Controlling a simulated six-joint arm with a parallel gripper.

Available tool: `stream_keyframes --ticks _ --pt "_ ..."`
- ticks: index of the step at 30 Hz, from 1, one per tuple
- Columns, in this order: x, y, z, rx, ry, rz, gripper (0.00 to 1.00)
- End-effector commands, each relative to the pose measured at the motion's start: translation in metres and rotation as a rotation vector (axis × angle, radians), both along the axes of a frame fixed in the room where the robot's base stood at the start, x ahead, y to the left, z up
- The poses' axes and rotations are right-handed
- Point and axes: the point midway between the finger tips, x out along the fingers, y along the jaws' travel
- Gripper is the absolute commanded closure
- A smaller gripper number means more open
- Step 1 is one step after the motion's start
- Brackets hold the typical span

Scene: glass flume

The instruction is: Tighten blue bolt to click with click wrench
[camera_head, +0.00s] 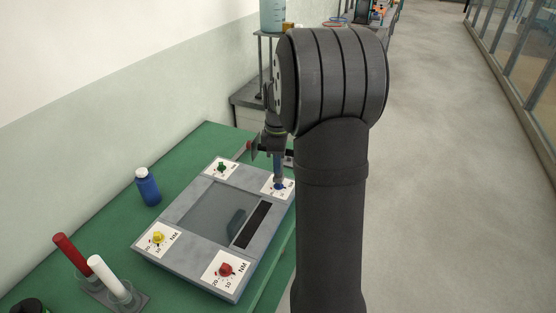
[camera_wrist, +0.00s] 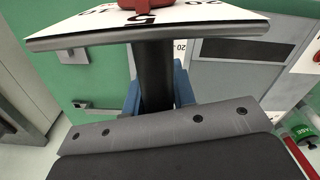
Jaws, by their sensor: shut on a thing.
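The grey torque panel (camera_head: 190,257) lies on the green bench, with a coloured bolt on a white dial label at each corner. The blue bolt (camera_head: 279,186) is at its far right corner. My gripper (camera_head: 272,147) is above that corner, partly hidden by my arm. In the wrist view, my gripper (camera_wrist: 156,92) has its blue fingers shut around the dark shaft of the click wrench (camera_wrist: 153,70). A white dial plate with a red knob tops the wrench. A shaft reaches down to the blue bolt; whether the tip is seated I cannot tell.
Green bolt (camera_head: 221,167), yellow bolt (camera_head: 158,237) and red bolt (camera_head: 225,269) occupy the other corners. A blue bottle (camera_head: 147,187) stands left of the panel. Red (camera_head: 71,253) and white (camera_head: 108,275) cylinders stand at the front left. My arm hides some bench to the right.

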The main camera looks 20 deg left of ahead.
Motion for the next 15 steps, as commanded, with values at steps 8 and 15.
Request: stream_keyframes --ticks 8,15 --pt "0.0003 0.0001 -0.0047 0.000 0.000 0.000 1.00" --pt "0.0003 0.0001 -0.0093 0.000 0.000 0.000 1.00"
